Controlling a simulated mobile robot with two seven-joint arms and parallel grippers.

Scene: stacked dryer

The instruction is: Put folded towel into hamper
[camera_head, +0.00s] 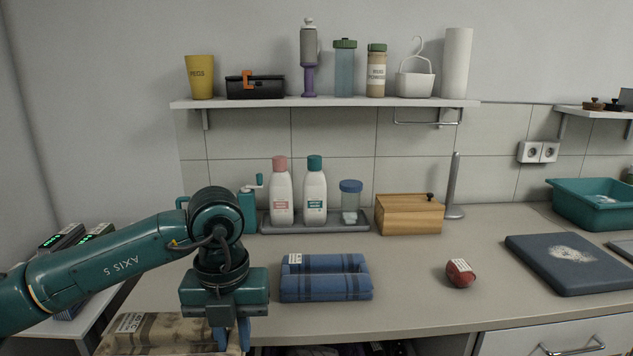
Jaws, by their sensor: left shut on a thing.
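A tan and brown patterned folded cloth, which looks like a folded towel (165,336), is at the lower left, with a white printed label on top. My left gripper (231,338) points down at its right end and is shut on it. The lower part of the fingers and of the cloth is cut off by the frame. A blue plaid folded cloth (325,285) with a small label lies on the counter, right of the gripper and apart from it. I cannot make out a hamper. My right gripper is not in view.
The counter (410,285) holds a tray of bottles (313,195), a wooden box (409,215), a red round object (460,273), a dark flat board (568,264) and a teal basin (592,205). A laden shelf (325,102) hangs above. The counter's front middle is clear.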

